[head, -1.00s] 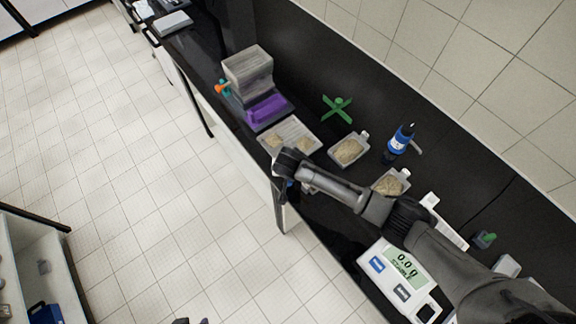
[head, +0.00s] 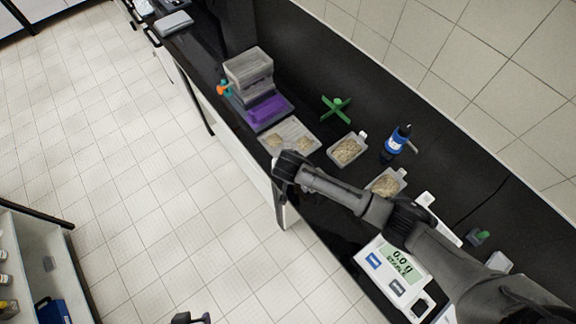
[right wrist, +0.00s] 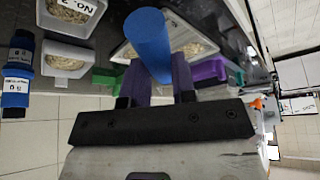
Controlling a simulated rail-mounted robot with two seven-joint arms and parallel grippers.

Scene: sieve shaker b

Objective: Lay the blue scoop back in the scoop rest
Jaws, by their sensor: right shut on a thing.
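My right gripper (right wrist: 158,76) is shut on a blue cylindrical handle (right wrist: 149,42), which I take to be the blue scoop's; its far end and bowl are not clear. In the head view my right arm reaches across the bench, its wrist (head: 286,168) at the front edge near a tray; the fingers and scoop are hidden there. A long white holder (head: 426,199), possibly the scoop rest, lies behind my right arm, which hides part of it. A dark piece (head: 190,319), probably my left gripper, shows at the bottom edge; its jaws cannot be made out.
Trays of grain (head: 347,149) and (head: 386,184) stand near a blue-labelled bottle (head: 396,144) and a green cross-shaped thing (head: 336,108). A flat tray (head: 290,124) adjoins the purple-and-grey shaker (head: 262,100). A scale (head: 394,270) reads 0.0 g.

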